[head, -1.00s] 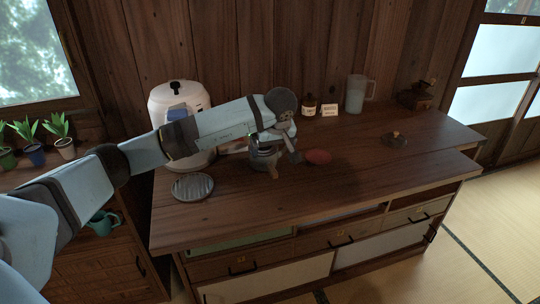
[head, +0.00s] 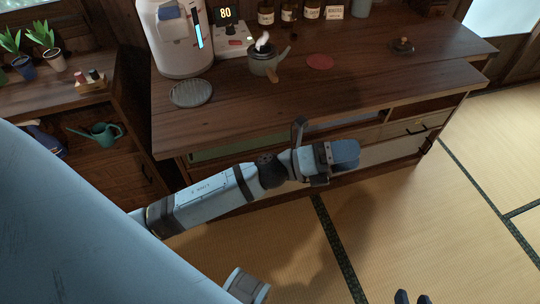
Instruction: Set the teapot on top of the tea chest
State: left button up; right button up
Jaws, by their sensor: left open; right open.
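The teapot (head: 263,62) is a small dark grey pot with a brown side handle and a pale top. It stands on the wooden top of a long chest with drawers (head: 330,98), which seems to be the tea chest; no other chest is clearly seen. My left gripper (head: 309,155) is open and empty, in front of the chest's face and below the teapot, apart from it. My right gripper (head: 411,298) shows only its dark fingertips at the bottom edge, over the tatami, open and well away from the chest.
A white dispenser (head: 176,40), a unit reading 80 (head: 232,40) and several brown jars (head: 288,12) stand along the back. A green watering can (head: 98,133) is left.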

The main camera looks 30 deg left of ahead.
pick_arm(q)
jog(key=s+a+f+n+y, duration=0.5)
jog(key=f+n, duration=0.4)
jog(key=n, duration=0.6)
jog(key=s+a+f+n+y, duration=0.4)
jog(key=s+f+n+y, duration=0.4)
jog(key=n, duration=0.8)
jog(key=shift+s+a+f+y, duration=0.2)
jog(key=shift+a+f+y, duration=0.25)
jog(key=shift+y, duration=0.15)
jog(key=shift+r, duration=0.1)
pick_arm(e)
jog(key=shift+r, duration=0.15)
pick_arm(q)
notch_tip(320, 180, up, 16)
jog(key=s+a+g+y+p, duration=0.1)
jog(key=a+p, duration=0.1)
jog(key=p, duration=2.4)
jog(key=shift+s+r, duration=0.25)
pick_arm(e)
notch_tip(320, 180, up, 16)
jog(key=s+d+h, duration=0.1)
jog(key=d, duration=0.1)
jog(key=shift+s+r+g, duration=0.15)
jog(key=shift+s+g, duration=0.15)
jog(key=shift+g, duration=0.1)
